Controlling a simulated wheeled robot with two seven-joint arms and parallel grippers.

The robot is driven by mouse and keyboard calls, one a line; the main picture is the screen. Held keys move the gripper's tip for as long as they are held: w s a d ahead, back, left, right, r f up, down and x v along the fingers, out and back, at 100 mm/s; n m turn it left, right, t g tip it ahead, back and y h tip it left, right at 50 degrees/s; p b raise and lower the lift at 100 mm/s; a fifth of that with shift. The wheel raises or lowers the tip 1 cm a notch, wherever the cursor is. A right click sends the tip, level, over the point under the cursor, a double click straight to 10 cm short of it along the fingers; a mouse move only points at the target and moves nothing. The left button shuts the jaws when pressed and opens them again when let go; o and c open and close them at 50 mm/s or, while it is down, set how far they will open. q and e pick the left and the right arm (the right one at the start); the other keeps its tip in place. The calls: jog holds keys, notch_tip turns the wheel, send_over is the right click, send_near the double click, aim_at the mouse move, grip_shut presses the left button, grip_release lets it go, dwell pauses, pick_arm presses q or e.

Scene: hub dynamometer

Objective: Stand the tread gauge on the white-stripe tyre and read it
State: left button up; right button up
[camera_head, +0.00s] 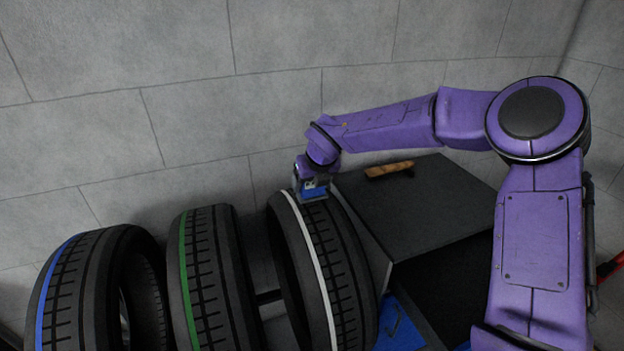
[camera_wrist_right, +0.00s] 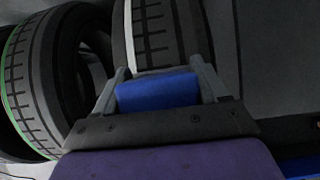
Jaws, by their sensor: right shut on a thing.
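The white-stripe tyre (camera_head: 345,270) stands upright at the right end of a row of tyres, its white stripe running around the tread. In the right wrist view its tread (camera_wrist_right: 172,35) is straight ahead of the jaws. My right gripper (camera_head: 312,194) is at the top of this tyre, shut on the blue tread gauge (camera_head: 315,186). The gauge's blue body (camera_wrist_right: 158,92) lies between the two fingers in the wrist view. Whether its foot touches the tread I cannot tell, and no reading is legible. My left gripper is not in view.
A green-stripe tyre (camera_head: 213,280) and a blue-stripe tyre (camera_head: 90,285) stand to the left. A dark cabinet (camera_head: 425,210) is close on the right, with a brown-handled item (camera_head: 388,170) on top and a blue drawer (camera_head: 398,325) in front. A grey block wall is behind.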

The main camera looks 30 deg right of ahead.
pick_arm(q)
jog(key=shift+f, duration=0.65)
pick_arm(e)
jog(key=shift+w+f, duration=0.1)
jog(key=shift+f, duration=0.65)
pick_arm(q)
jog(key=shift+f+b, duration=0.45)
jog(key=shift+b, duration=0.3)
pick_arm(e)
jog(key=shift+f, duration=0.55)
jog(key=o, duration=1.2)
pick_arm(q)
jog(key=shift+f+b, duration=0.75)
pick_arm(e)
jog(key=shift+o, duration=0.2)
jog(key=v, duration=1)
jog(key=shift+r, duration=0.2)
